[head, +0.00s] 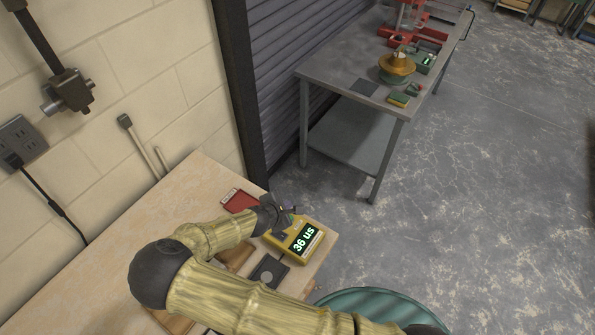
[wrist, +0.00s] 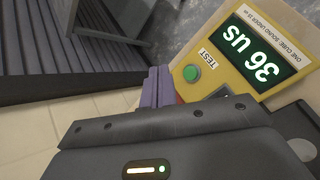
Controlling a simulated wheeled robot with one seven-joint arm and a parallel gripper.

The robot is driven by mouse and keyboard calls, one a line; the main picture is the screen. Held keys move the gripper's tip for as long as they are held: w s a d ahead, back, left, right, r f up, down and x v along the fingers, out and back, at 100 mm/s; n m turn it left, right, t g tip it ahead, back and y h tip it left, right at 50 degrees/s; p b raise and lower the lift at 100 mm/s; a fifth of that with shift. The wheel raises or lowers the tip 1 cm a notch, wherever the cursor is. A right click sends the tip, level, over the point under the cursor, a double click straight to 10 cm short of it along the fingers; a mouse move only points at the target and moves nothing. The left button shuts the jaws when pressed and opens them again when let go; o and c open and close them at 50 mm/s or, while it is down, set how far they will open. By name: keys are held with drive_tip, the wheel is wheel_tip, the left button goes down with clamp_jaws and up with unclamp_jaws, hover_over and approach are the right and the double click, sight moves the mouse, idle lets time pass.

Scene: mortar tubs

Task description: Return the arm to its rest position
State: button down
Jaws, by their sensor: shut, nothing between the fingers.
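My gripper (head: 284,214) is at the end of my yellow, bamboo-like arm, over the wooden bench, beside a yellow tester with a lit display (head: 304,238). In the wrist view the tester (wrist: 222,72) shows a green button marked TEST and the reading "36 us", upside down. My gripper's fingers (wrist: 158,86) show as purple-grey tips close together, just left of the tester. They hold nothing. Whether they touch the tester I cannot tell.
A red item (head: 240,201) and a dark plate (head: 269,270) lie on the wooden bench (head: 130,245). A green tub (head: 375,308) stands at the bench's right. A metal table (head: 340,82) with several items stands behind. A block wall (head: 130,60) borders the left.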

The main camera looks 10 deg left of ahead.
drive_tip(key=s+d+r+m+g+b, duration=0.1)
drive_tip(key=d+r+m+g+b, duration=0.15)
drive_tip(key=d+m, duration=0.4)
drive_tip(key=d+r+m+g+b, duration=0.1)
drive_tip(key=d+r+m+g, duration=0.15)
drive_tip(key=d+m, duration=0.4)
drive_tip(key=s+d+r+m+y+b, duration=0.1)
drive_tip(key=s+d+r+m+b, duration=0.1)
drive_tip(key=s+d+r+m, duration=0.3)
drive_tip(key=s+d+r+m+g+y+b, duration=0.1)
drive_tip(key=s+d+r+m+b, duration=0.1)
drive_tip(key=s+d+r+m, duration=0.3)
drive_tip(key=d+r, duration=0.3)
drive_tip(key=d, duration=0.3)
drive_tip(key=shift+s+d+r+m+y+b, duration=0.25)
drive_tip(key=shift+s+d+m+y+b, duration=0.05)
drive_tip(key=shift+b, duration=0.1)
